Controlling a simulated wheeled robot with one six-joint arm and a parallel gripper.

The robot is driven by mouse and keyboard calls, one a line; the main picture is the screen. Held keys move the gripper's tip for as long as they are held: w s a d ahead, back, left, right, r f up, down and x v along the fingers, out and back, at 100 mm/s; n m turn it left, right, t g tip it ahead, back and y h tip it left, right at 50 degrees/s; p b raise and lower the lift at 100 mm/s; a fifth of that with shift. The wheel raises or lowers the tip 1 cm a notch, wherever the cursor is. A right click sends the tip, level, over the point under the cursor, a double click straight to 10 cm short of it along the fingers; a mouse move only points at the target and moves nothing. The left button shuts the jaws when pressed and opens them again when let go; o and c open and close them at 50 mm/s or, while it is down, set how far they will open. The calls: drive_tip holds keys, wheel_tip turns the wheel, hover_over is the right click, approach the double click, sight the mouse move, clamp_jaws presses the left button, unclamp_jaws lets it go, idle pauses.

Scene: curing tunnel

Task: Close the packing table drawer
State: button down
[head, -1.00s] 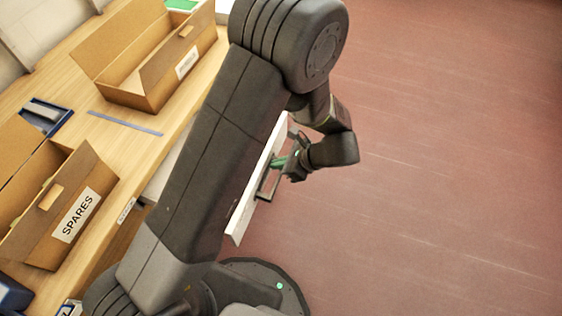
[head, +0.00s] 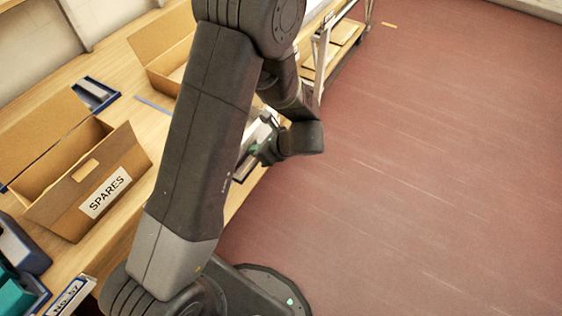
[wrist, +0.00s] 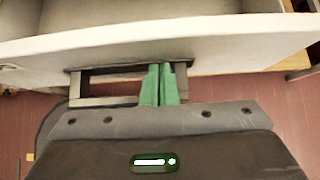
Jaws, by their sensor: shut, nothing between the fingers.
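The packing table drawer shows its pale front (wrist: 230,45) across the wrist view, with part of its grey inside visible above it, so it stands at least partly open. A dark bar handle (wrist: 105,90) is on the front. My gripper (wrist: 160,85) has its green fingers together at the handle, tips close to the drawer front; I cannot tell whether they touch it. In the head view my gripper (head: 256,152) is at the table's front side, and my arm hides most of the drawer. A bit of the pale drawer front (head: 262,130) shows there.
The wooden packing table (head: 125,105) carries a SPARES cardboard box (head: 115,195), another cardboard box (head: 150,45) and a blue tray (head: 95,93). A metal-framed cart or rack (head: 325,55) stands beyond. The red floor (head: 430,180) at right is clear.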

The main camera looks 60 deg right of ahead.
drive_tip(key=w+b, duration=0.1)
drive_tip(key=w, duration=1)
drive_tip(key=shift+a, duration=0.2)
drive_tip(key=shift+w+r, duration=0.1)
drive_tip(key=shift+w, duration=0.25)
drive_tip(key=shift+r, duration=0.15)
